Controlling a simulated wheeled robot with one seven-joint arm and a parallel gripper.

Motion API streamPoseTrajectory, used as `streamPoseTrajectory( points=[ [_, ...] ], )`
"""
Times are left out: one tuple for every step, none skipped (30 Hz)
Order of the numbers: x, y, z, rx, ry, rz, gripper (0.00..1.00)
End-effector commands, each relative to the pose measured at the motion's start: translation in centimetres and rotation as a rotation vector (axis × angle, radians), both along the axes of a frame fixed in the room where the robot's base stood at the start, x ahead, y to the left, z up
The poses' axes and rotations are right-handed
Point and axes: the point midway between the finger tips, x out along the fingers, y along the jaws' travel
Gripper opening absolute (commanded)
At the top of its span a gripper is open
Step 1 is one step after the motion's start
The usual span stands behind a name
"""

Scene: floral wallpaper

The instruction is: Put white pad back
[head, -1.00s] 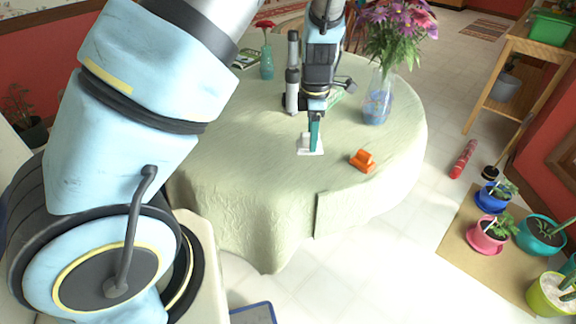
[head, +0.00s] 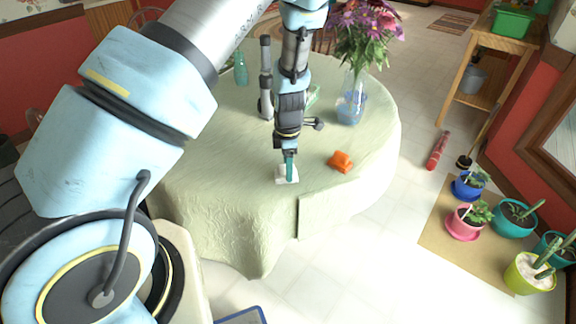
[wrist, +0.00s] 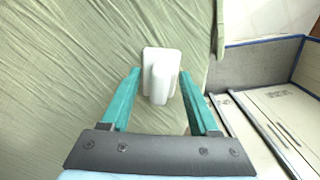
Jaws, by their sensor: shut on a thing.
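The white pad (head: 287,174) is a small flat white piece with a raised ridge or grip on top. In the head view it is at the near part of the round table with a pale green cloth (head: 225,185), left of an orange object. My gripper (head: 289,172) points down with its teal fingers at the pad. In the wrist view the white pad (wrist: 160,75) lies between the two fingertips of my gripper (wrist: 160,73), which is shut on it. I cannot tell whether the pad touches the cloth.
The orange object (head: 341,161) is close to the right. A glass vase with flowers (head: 351,105) stands farther back, and a teal bottle (head: 241,70) is at the back left. The cloth to the left is clear. Potted plants (head: 470,187) stand on the floor at right.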

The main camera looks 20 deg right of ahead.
Motion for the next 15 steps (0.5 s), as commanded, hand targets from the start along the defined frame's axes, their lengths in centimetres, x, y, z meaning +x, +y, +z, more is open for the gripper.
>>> streamPoseTrajectory(
  points=[
    [0.01, 0.02, -0.15, 0.0, 0.0, 0.0, 0.17],
    [0.0, 0.02, -0.26, 0.0, 0.0, 0.0, 0.17],
    [-0.01, 0.01, -0.31, 0.0, 0.0, 0.0, 0.63],
    [0.0, 0.01, -0.24, 0.0, 0.0, 0.0, 0.66],
    [-0.01, 0.01, -0.23, 0.0, 0.0, 0.0, 0.7],
    [-0.01, 0.01, -0.23, 0.0, 0.0, 0.0, 0.74],
    [-0.01, 0.01, -0.23, 0.0, 0.0, 0.0, 0.77],
    [-0.01, 0.01, -0.22, 0.0, 0.0, 0.0, 0.81],
    [0.0, 0.02, -0.22, 0.0, 0.0, 0.0, 0.85],
    [-0.01, 0.01, -0.22, 0.0, 0.0, 0.0, 0.89],
    [-0.01, 0.01, -0.22, 0.0, 0.0, 0.0, 0.92],
    [0.0, 0.02, -0.22, 0.0, 0.0, 0.0, 0.92],
    [0.0, 0.02, -0.21, 0.0, 0.0, 0.0, 0.92],
    [0.0, 0.02, -0.21, 0.0, 0.0, 0.0, 0.92],
    [0.0, 0.02, -0.21, 0.0, 0.0, 0.0, 0.92]
  ],
)
